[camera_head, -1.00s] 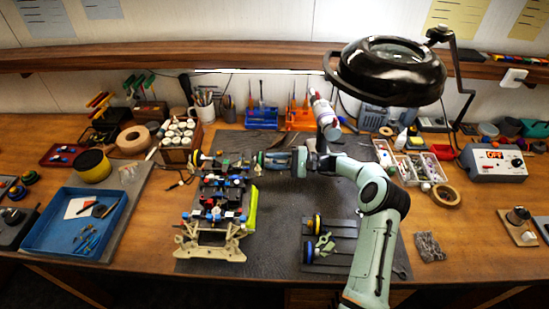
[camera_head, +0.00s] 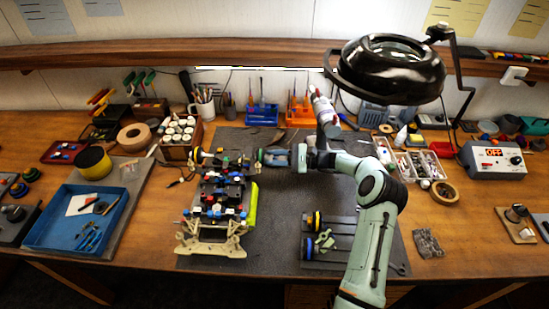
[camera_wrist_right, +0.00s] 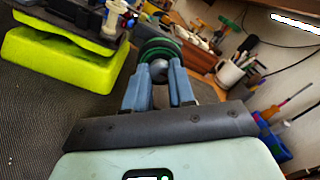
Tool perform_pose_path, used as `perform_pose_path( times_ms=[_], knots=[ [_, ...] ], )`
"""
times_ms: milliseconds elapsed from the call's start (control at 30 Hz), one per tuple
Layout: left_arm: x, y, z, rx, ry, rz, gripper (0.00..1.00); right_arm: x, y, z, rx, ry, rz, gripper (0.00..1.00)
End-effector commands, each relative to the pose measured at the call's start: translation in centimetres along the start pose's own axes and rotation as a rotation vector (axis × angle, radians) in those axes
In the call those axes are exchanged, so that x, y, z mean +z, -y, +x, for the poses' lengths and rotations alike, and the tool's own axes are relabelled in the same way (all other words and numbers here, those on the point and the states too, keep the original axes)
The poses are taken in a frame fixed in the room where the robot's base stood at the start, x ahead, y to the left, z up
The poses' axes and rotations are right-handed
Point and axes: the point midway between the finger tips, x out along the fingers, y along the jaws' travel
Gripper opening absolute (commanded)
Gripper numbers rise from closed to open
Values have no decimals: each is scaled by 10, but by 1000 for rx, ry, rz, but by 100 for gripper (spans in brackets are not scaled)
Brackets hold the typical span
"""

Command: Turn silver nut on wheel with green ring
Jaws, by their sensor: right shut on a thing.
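A dark wheel with a green ring (camera_wrist_right: 152,47) is mounted at the car's far right corner. It also shows in the head view (camera_head: 259,157). The silver nut (camera_wrist_right: 160,69) is at the wheel's centre, between my blue fingertips. My right gripper (camera_wrist_right: 161,72) is shut on the nut, with one finger on each side. In the head view the right gripper (camera_head: 273,157) reaches the wheel from the right. The fingers hide part of the nut and wheel. The racecar chassis (camera_head: 222,192) stands on the dark mat. My left gripper is not in view.
A yellow-green block (camera_wrist_right: 60,58) lies along the car's right side. Loose wheels (camera_head: 312,222) lie on a dark tray to the right. A black magnifier lamp (camera_head: 390,70) hangs above the bench. Tool holders (camera_head: 262,114) stand behind. The mat in front of the gripper is clear.

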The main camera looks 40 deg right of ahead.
Motion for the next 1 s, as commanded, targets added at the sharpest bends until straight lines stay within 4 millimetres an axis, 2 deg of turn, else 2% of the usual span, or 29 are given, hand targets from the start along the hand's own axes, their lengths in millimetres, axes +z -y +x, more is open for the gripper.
perform_pose_path(
  times_ms=[200, 233, 300, 667, 767, 1000],
  knots=[
    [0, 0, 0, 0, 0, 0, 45, 0, 0, 0, 0, -1, -1, 0],
    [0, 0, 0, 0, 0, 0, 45, 0, 0, 0, 0, -1, -1, 34],
    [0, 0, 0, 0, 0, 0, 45, 0, 0, 0, 0, -1, -1, 51],
    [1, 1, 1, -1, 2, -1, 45, -1, 0, -6, 0, -2, -2, 51],
    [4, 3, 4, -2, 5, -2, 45, -1, -1, -19, -1, -4, -2, 51],
    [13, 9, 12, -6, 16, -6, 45, -2, -2, -72, -2, -6, -1, 51]
  ],
)
